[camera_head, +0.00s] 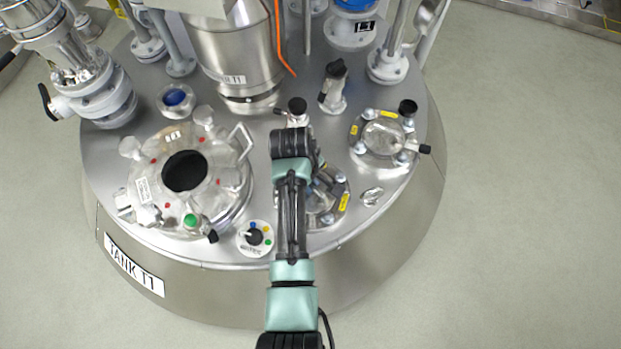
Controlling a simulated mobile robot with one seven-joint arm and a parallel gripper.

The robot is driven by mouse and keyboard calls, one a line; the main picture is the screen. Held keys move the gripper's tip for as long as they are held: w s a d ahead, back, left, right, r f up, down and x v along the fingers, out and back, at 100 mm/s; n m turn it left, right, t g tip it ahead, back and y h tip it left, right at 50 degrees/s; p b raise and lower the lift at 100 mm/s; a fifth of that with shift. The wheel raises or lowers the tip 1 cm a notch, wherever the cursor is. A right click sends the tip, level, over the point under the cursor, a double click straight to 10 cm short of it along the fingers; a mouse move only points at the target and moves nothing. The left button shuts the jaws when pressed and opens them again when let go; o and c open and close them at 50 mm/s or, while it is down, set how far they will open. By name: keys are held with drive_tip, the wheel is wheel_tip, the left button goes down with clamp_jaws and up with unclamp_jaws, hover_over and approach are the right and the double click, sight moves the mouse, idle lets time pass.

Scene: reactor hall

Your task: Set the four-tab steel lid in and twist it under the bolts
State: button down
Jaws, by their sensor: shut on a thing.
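My arm reaches up the picture over the tank top, and its black wrist hides much of what lies below. My gripper (320,180) shows only in part, pointing down over the middle port (340,202), a round steel flange with bolts and yellow labels. It is shut on the four-tab steel lid (322,199), of which only a small part shows at this port. The arm covers the port's left side. I cannot tell whether the lid sits flat, or how its tabs stand to the bolts.
To the right is a similar port (384,138) with bolts and black knobs. On the left is a large manway (150,205) with a dark round opening. A dial (254,236), a small valve (333,88), a steel column (235,50) and an orange cable (281,40) stand close around.

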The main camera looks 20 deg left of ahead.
drive_tip(key=n+p, duration=0.2)
drive_tip(key=n, duration=0.1)
drive_tip(key=shift+r+y, duration=0.1)
drive_tip(key=shift+y, duration=0.2)
drive_tip(key=c, duration=0.8)
unclamp_jaws()
drive_tip(key=shift+o, duration=0.2)
drive_tip(key=shift+s, duration=0.1)
wheel_tip(320, 180, up, 6)
drive_tip(key=p, duration=0.6)
drive_tip(key=shift+p, duration=0.4)
